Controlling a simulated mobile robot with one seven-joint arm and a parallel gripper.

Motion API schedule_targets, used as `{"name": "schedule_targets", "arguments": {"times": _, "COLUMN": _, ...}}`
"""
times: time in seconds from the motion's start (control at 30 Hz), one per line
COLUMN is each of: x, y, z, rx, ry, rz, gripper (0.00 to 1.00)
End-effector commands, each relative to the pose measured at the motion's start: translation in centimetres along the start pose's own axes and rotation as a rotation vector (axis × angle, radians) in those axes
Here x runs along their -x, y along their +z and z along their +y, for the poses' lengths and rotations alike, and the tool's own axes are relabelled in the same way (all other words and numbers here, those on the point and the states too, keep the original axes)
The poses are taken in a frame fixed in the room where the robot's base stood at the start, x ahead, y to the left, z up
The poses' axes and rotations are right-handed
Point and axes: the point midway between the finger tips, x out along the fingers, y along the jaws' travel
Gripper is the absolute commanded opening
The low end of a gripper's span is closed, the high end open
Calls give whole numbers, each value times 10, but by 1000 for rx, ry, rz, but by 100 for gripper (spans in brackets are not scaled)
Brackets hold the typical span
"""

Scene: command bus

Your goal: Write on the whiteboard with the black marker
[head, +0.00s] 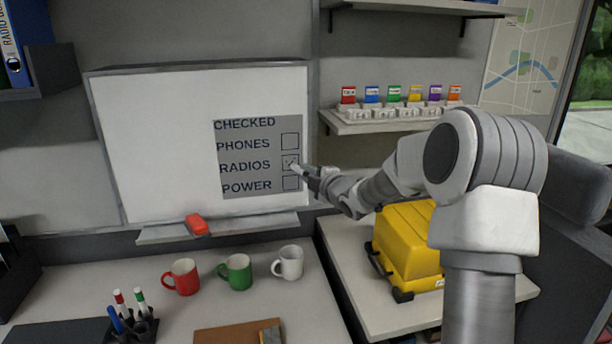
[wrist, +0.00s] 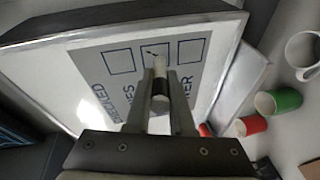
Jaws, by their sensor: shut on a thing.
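The whiteboard (head: 155,145) stands upright against the back wall. A grey checklist panel (head: 262,123) on it reads CHECKED, PHONES, RADIOS, POWER, with a box beside each of the last three words. A faint mark shows in the RADIOS box (head: 290,163); the other two boxes look empty. My gripper (head: 310,173) is at the panel's right edge, level with the RADIOS box. In the wrist view my gripper (wrist: 160,95) is shut on the marker (wrist: 160,85), which has a white body and a dark band. Its far end points at the middle box; contact cannot be told.
A red eraser (head: 196,224) lies on the board's ledge (head: 240,229). Red (head: 182,277), green (head: 236,271) and white (head: 289,262) mugs stand on the desk below, near a pen holder (head: 130,328).

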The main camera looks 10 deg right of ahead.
Motion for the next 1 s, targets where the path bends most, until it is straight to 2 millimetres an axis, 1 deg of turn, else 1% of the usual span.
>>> {"name": "schedule_targets", "arguments": {"times": 1.0, "x": 2, "y": 4, "z": 9, "rx": 0, "ry": 0, "rz": 0, "gripper": 0}}
